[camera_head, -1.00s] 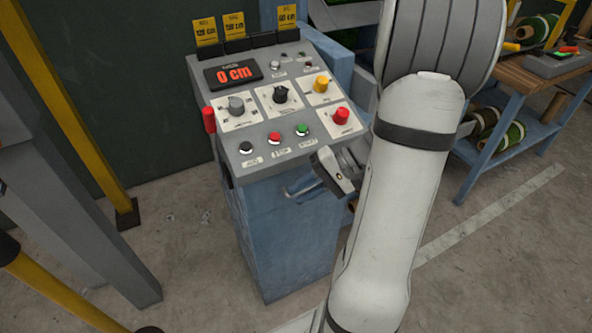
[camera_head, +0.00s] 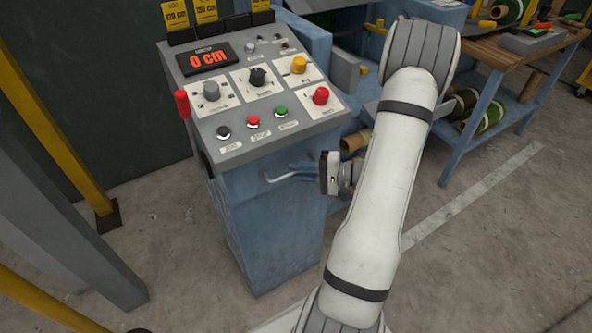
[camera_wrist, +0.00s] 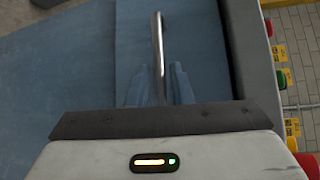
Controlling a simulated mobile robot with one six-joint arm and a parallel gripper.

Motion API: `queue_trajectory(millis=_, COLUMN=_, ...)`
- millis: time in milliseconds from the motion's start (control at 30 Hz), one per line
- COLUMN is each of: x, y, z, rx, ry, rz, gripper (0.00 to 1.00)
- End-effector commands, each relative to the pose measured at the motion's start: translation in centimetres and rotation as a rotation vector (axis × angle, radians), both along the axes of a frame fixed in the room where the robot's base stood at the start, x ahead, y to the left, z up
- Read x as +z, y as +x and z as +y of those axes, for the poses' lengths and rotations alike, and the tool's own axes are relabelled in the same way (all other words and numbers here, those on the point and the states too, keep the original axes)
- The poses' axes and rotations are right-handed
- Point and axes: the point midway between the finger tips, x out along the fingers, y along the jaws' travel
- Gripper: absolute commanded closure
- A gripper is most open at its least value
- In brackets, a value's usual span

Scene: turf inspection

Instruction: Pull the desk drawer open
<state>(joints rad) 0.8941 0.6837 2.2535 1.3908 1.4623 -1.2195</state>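The blue desk (camera_head: 270,235) stands under a sloped grey control panel in the head view. A thin metal drawer handle (camera_head: 283,177) sticks out of its front, just below the panel. In the wrist view the handle (camera_wrist: 157,40) runs up the middle against the blue drawer front (camera_wrist: 185,40). My gripper (camera_head: 303,167) is at the right end of the handle. In the wrist view its two bluish fingers (camera_wrist: 158,85) stand apart, one on each side of the handle line. It looks open; contact with the handle cannot be made out. The drawer looks flush with the desk.
The grey control panel (camera_head: 240,135) has knobs, buttons and a display reading 0 cm just above the handle. A workbench (camera_head: 520,50) with green rolls stands at the back right. Yellow and grey posts (camera_head: 55,140) stand at left. The floor in front is clear.

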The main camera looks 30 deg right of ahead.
Motion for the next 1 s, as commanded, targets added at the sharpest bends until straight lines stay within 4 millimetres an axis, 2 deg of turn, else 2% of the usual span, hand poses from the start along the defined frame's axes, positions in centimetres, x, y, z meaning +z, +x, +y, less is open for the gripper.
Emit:
queue_trajectory(millis=133, x=-0.15, y=0.66, z=0.80, rx=0.001, ry=0.000, rz=0.000, gripper=0.80)
queue_trajectory(millis=400, x=-0.18, y=0.76, z=0.87, rx=0.000, ry=-0.001, rz=0.001, gripper=0.80)
queue_trajectory(millis=633, x=-0.18, y=0.76, z=0.86, rx=0.000, ry=-0.001, rz=0.001, gripper=0.99)
queue_trajectory(millis=1000, x=-0.20, y=0.74, z=0.85, rx=0.000, ry=-0.001, rz=0.001, gripper=1.00)
